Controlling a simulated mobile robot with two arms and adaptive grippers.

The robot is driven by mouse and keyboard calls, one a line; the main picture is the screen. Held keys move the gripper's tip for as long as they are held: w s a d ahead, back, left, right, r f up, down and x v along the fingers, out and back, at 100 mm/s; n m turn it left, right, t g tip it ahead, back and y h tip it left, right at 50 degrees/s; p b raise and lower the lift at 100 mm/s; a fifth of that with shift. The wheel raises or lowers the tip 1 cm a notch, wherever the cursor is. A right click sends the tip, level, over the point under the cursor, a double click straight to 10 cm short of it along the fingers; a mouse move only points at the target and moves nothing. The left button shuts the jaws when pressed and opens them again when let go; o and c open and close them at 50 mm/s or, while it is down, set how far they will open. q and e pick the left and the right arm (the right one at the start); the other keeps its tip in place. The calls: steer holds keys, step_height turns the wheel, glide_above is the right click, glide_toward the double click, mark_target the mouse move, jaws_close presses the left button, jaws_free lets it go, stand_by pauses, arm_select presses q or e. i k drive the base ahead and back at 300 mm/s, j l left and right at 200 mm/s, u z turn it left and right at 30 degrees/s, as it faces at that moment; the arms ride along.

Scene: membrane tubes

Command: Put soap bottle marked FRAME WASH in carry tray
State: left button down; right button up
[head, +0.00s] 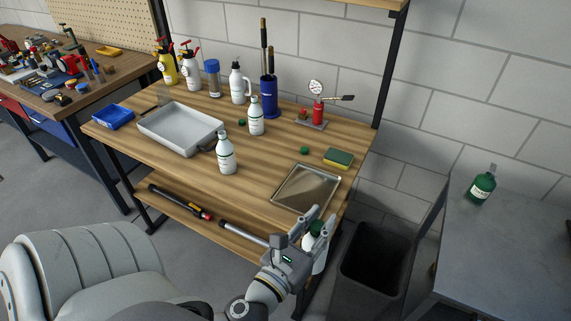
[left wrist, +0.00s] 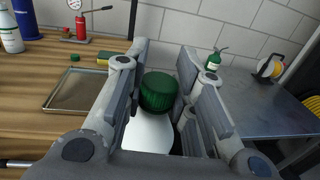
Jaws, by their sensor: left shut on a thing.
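My left gripper (head: 322,218) is shut on a white bottle (head: 319,264) with a green cap, held upright off the front right of the wooden bench. The left wrist view shows the bottle's green cap (left wrist: 158,92) between the fingers; its label is hidden. Two white bottles with green-marked labels stand on the bench, one near the front (head: 227,158) and one farther back (head: 256,120); their wording is too small to read. A large pale grey tray (head: 180,149), which looks like the carry tray, sits empty at the bench's left. My right gripper is out of view.
A shallow metal tray (head: 306,207) lies at the bench's front right, near a sponge (head: 338,157). Spray bottles and a blue holder (head: 269,100) line the back. A dark bin (head: 375,262) and a grey table with a green bottle (head: 482,187) stand at right.

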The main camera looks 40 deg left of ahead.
mark_target(170, 125)
steer(key=i+j+u, duration=0.25)
steer(key=j+u, duration=0.15)
steer(key=i+j+u, duration=0.75)
